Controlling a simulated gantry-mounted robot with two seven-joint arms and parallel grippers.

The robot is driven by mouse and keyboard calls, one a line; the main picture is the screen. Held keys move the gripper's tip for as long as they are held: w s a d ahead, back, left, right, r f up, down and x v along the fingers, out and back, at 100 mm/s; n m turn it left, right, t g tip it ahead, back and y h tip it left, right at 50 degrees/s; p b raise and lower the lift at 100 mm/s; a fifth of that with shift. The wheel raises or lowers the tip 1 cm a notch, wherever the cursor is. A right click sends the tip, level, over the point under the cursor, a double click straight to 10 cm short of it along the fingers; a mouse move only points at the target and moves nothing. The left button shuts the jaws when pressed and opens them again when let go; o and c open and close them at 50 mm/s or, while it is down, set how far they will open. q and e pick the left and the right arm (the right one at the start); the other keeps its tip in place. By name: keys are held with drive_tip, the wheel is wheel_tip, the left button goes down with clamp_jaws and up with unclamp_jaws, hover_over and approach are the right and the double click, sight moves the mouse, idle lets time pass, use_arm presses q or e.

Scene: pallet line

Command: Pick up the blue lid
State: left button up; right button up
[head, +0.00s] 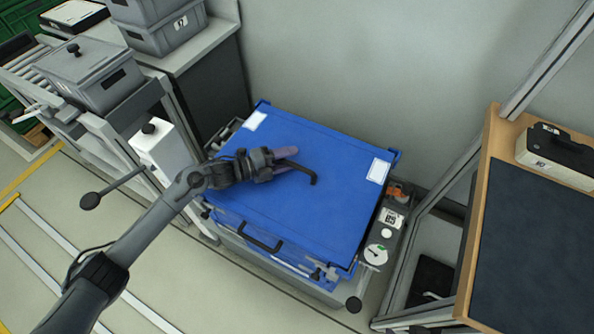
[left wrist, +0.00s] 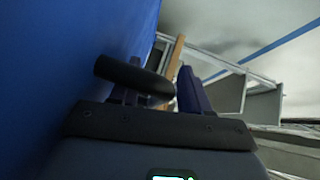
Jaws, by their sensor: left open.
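The blue lid (head: 335,150) lies flat on a blue crate in the middle of the head view, with white labels near two corners. A black bar handle (head: 305,173) stands on its top, and a second black handle (head: 260,240) is at its near edge. My left gripper (head: 287,160) is over the lid at the first handle, with its fingers open. In the left wrist view, the handle (left wrist: 133,76) is just in front of the fingers, close to the blue lid surface (left wrist: 80,50). I cannot tell whether the fingers touch the handle. My right gripper is out of view.
Grey bins (head: 95,75) and a roller conveyor stand at the left. A white box with a knob (head: 160,150) is beside the crate. A wood-edged bench (head: 478,220) and frame posts are at the right. A grey wall is behind.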

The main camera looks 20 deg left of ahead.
use_arm(q)
clamp_jaws()
idle(0.3)
idle(1.1)
drive_tip(key=shift+r, duration=0.2)
